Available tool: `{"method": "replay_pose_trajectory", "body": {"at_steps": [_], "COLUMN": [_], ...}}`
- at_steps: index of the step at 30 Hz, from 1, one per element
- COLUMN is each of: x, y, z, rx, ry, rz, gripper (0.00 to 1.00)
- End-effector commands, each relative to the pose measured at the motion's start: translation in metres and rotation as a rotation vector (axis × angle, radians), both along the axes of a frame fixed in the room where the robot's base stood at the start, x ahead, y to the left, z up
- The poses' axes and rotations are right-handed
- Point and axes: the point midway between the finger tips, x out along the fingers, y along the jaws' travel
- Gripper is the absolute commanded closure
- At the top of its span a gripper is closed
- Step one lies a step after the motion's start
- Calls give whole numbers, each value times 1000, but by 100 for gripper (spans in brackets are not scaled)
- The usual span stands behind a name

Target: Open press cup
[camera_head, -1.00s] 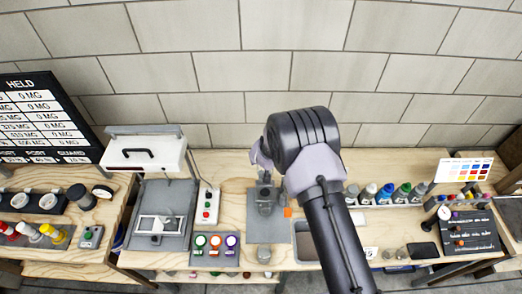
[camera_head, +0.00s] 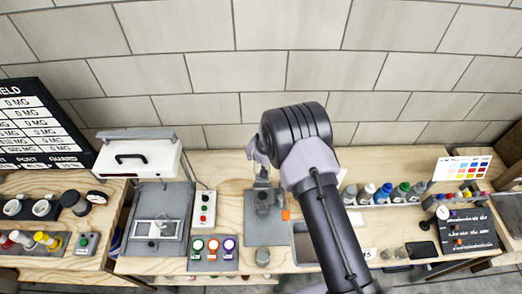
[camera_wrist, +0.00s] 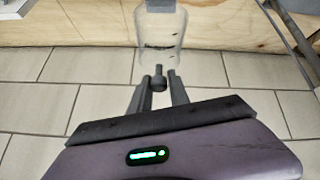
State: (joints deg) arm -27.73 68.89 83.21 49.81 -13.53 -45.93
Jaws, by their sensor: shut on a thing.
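The grey press (camera_head: 264,200) stands on a grey plate (camera_head: 266,233) at the middle of the bench in the head view. My gripper (camera_head: 259,160) is above it, at the top of its upright part. A pale, see-through cup-like shape (camera_wrist: 162,28) with a grey top lies just beyond the fingertips. I cannot tell whether the cup is open.
A white lidded box (camera_head: 139,160) and a switch box (camera_head: 204,209) stand left of the press. A basin (camera_head: 306,244) and several bottles (camera_head: 368,193) are to the right. A small round cup (camera_head: 262,257) stands at the plate's front edge. The wall is close behind.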

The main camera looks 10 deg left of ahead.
Motion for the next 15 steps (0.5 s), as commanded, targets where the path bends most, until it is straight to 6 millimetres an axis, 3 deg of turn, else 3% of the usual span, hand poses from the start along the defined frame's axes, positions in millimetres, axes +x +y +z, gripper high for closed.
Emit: {"method": "replay_pose_trajectory", "body": {"at_steps": [3,4,6,15], "x": [1,0,0,-1], "y": [-1,-1,-1,-1], "z": [0,0,0,0], "rx": [-1,-1,-1,-1], "ry": [-1,-1,-1,0], "rz": [-1,-1,-1,-1], "gripper": [100,72,59,59]}}
